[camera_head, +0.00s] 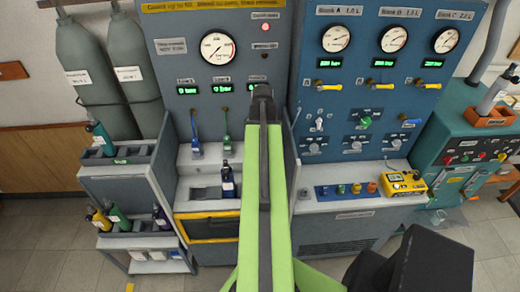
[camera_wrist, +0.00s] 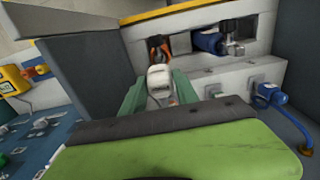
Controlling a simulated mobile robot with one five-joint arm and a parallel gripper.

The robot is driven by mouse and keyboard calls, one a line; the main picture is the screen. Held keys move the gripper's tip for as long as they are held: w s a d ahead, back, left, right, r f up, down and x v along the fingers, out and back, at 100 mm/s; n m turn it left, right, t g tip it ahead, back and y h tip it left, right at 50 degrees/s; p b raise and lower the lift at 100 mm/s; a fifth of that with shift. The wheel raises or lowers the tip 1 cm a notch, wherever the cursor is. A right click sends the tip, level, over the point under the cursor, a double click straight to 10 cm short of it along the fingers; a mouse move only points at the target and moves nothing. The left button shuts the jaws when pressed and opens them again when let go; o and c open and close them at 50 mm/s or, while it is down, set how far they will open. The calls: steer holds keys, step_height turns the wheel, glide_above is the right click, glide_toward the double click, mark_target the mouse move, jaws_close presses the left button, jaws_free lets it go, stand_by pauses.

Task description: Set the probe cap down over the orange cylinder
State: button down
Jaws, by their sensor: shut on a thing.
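My gripper (camera_wrist: 160,93) shows in the wrist view as two green fingers shut on a pale grey-white piece, which I take to be the probe cap (camera_wrist: 160,80). Just beyond it is an orange and black shape (camera_wrist: 158,48), probably the orange cylinder, partly hidden by the held piece. I cannot tell whether the two touch or how far apart in height they are. In the head view my green arm covers this spot, so the fingers, the cap and the orange shape do not show there.
A dark blue bottle (camera_head: 228,181) stands in the left bay, beside the orange shape in the wrist view (camera_wrist: 207,42). A grey side wall (camera_wrist: 82,60) borders the bay. The right bench holds several small coloured fittings (camera_head: 340,189) and a yellow meter (camera_head: 402,184).

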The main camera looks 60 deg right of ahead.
steer(key=shift+w+f+b, duration=0.15)
steer(key=shift+f+b, duration=2.1)
steer(key=shift+b, duration=0.05)
steer(key=shift+f+b, duration=1.95)
steer(key=c, duration=0.8)
jaws_free()
steer(key=shift+c, duration=0.2)
steer(key=shift+r, duration=0.15)
step_height(320, 180, up, 17)
steer(key=p, duration=1.7)
steer(key=shift+r+p, duration=0.2)
steer(key=shift+p, duration=0.15)
steer(key=shift+f, duration=0.1)
